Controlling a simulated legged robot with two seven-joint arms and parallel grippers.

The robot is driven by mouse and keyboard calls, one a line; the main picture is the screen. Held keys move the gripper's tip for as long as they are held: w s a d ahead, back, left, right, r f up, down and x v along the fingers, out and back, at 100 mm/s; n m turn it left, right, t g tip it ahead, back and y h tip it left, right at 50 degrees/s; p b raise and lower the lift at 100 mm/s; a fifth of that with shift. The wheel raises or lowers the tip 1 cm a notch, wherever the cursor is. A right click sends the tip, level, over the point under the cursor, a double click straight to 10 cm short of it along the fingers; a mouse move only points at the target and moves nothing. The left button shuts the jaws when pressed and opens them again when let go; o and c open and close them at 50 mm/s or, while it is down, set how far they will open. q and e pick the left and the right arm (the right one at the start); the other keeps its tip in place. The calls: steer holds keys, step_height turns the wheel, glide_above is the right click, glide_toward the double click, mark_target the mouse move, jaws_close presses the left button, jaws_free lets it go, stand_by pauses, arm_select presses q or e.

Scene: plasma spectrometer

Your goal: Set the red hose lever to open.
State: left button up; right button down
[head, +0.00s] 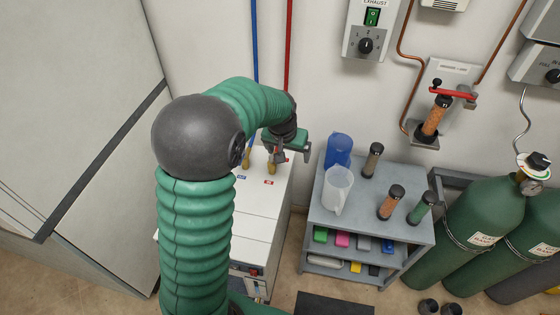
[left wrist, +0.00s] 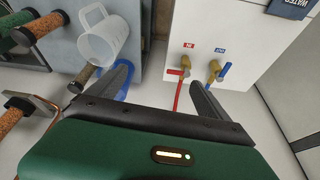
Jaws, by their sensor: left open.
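The red hose (head: 289,50) runs down the wall to a brass valve on top of a white cabinet (head: 262,205). In the left wrist view its valve (left wrist: 185,64) has a small red lever (left wrist: 174,72) pointing left in the picture, beside a red label. My left gripper (head: 281,154) is open and empty above the cabinet. In the left wrist view its fingers (left wrist: 160,78) spread to either side of the red hose, the right finger closer to it. Contact with the lever cannot be told. My right gripper is not in view.
The blue hose (head: 254,45) and its valve with a blue lever (left wrist: 225,70) sit right beside the red one. A grey cart (head: 318,215) with a blue jug (head: 339,147), a clear jug (head: 337,187) and several cartridges stands to the right. Green gas cylinders (head: 480,225) stand beyond.

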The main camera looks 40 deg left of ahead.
arm_select(q)
steer(key=w+a+n+b, duration=0.1)
steer(key=w+a, duration=0.1)
steer(key=a, duration=0.4)
steer(key=shift+y, duration=0.4)
steer(key=x, duration=0.6)
steer(key=a+b+x, duration=0.1)
steer(key=x, duration=0.4)
steer(key=b+x, duration=0.1)
steer(key=x, duration=0.5)
steer(key=shift+a+f, duration=0.2)
steer(key=shift+d+r, duration=0.1)
steer(key=shift+d, duration=0.05)
steer(key=c, duration=0.7)
steer(key=shift+s, duration=0.1)
steer(key=c, duration=0.6)
steer(key=shift+c, duration=0.2)
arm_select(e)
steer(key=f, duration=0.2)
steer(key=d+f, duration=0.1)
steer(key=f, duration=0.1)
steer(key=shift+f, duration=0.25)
